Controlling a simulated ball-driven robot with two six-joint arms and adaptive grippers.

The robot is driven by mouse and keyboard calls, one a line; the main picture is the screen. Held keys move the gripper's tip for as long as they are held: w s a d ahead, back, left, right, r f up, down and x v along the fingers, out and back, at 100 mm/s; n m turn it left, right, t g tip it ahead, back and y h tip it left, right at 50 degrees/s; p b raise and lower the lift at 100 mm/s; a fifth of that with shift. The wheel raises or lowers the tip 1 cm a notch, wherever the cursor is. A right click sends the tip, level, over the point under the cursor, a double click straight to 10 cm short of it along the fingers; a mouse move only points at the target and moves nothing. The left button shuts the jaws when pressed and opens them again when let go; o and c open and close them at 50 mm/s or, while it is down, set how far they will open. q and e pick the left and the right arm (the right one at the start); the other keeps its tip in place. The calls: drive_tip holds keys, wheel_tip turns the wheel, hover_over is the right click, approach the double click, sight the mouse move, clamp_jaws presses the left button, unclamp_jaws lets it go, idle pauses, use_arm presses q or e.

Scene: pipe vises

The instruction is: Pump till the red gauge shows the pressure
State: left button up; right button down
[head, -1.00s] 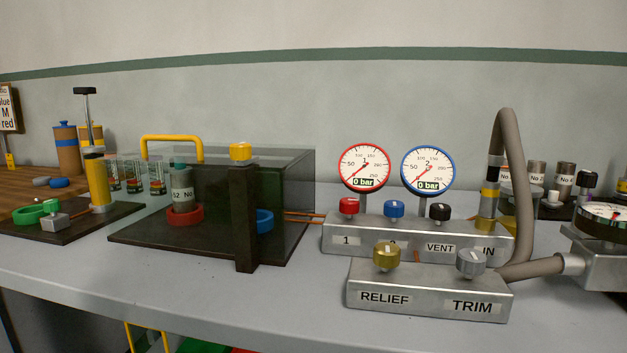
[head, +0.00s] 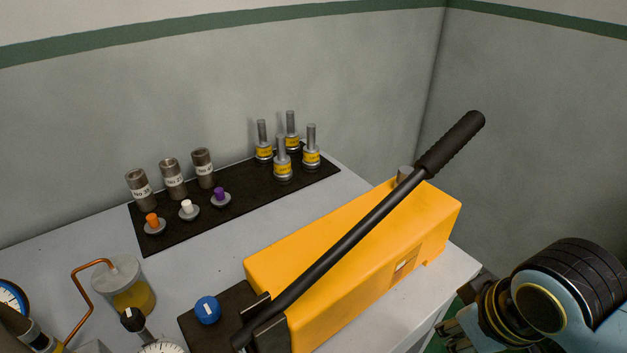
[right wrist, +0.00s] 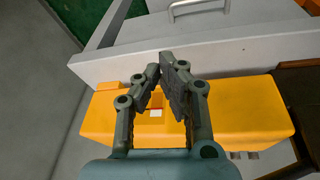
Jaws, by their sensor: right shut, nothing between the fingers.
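The yellow pump (head: 350,258) stands on the grey bench, and its long black lever (head: 365,232) slants up to a ribbed grip at the upper right. The pump body also shows in the right wrist view (right wrist: 240,115). My right gripper (head: 448,335) is low at the right, off the bench's right edge and apart from the lever. Its fingers (right wrist: 161,66) are shut and empty in the right wrist view. The red gauge is out of view now; part of the blue-rimmed gauge (head: 10,297) shows at the left edge. My left gripper is not in view.
A dark mat (head: 240,200) at the back holds several grey cylinders, coloured knobs and yellow-banded fittings. A clear jar of yellow liquid (head: 128,290) and a blue knob (head: 207,310) are left of the pump. Walls meet in a corner behind.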

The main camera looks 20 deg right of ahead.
wheel_tip(320, 180, up, 10)
drive_tip(key=w+r+p, duration=0.1)
drive_tip(key=w+p, duration=0.1)
drive_tip(key=p, duration=0.1)
wheel_tip(320, 180, up, 20)
drive_tip(key=f+n+y+p, duration=0.1)
drive_tip(key=n+y, duration=0.1)
drive_tip(key=n, duration=0.1)
hover_over(466, 139)
drive_tip(key=w, duration=0.1)
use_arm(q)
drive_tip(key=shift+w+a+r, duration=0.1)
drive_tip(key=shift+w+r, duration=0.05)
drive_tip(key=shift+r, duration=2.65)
use_arm(e)
drive_tip(key=shift+g, duration=0.4)
drive_tip(key=shift+w+d+f, duration=0.1)
drive_tip(key=shift+d+f, duration=0.05)
drive_tip(key=shift+f, duration=1.55)
drive_tip(key=shift+d+f, duration=0.15)
drive_tip(key=shift+f, duration=1.5)
drive_tip(key=shift+f, duration=0.1)
